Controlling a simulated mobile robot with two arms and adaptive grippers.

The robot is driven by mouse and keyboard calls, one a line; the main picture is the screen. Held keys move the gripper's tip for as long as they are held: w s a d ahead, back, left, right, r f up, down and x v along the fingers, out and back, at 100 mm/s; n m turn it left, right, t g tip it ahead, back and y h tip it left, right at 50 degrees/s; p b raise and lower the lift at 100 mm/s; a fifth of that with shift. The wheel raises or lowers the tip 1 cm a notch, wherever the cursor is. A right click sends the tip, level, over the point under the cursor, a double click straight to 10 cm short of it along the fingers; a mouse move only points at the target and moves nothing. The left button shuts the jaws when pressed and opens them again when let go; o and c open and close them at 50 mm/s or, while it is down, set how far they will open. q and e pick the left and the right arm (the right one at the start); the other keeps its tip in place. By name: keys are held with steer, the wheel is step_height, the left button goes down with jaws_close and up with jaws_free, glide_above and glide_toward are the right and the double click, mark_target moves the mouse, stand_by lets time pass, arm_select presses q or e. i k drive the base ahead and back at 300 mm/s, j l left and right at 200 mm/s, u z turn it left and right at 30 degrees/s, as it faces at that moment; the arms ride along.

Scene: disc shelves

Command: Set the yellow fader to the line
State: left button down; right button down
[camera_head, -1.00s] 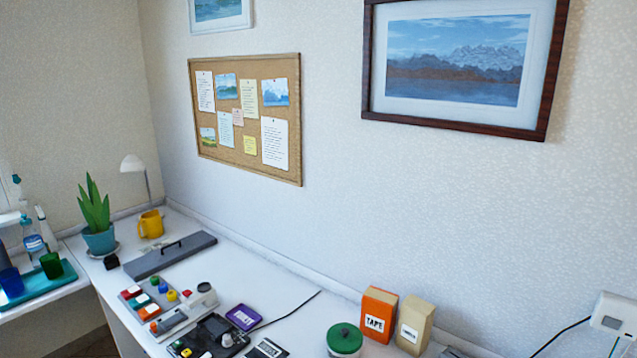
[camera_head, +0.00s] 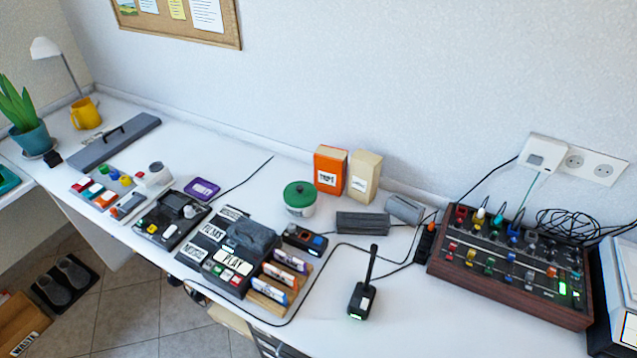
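A wood-sided mixer (camera_head: 480,291) with rows of coloured knobs and fader caps stands at the right of the table. A small yellowish cap (camera_head: 471,255) sits in its front row, between a red one and a green one; it looks like the yellow fader, but it is too small to be sure. I cannot make out the line. A green light (camera_head: 562,288) glows at the mixer's right end. Neither of my grippers is in view.
A black handset (camera_head: 362,300) with an upright antenna stands left of the mixer. Cables run behind and beside the mixer. A green-lidded jar (camera_head: 300,198), an orange box (camera_head: 330,170) and a button console (camera_head: 225,262) stand further left. The table in front of the mixer is clear.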

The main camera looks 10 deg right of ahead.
mark_target(471, 253)
steer(key=z, duration=1.75)
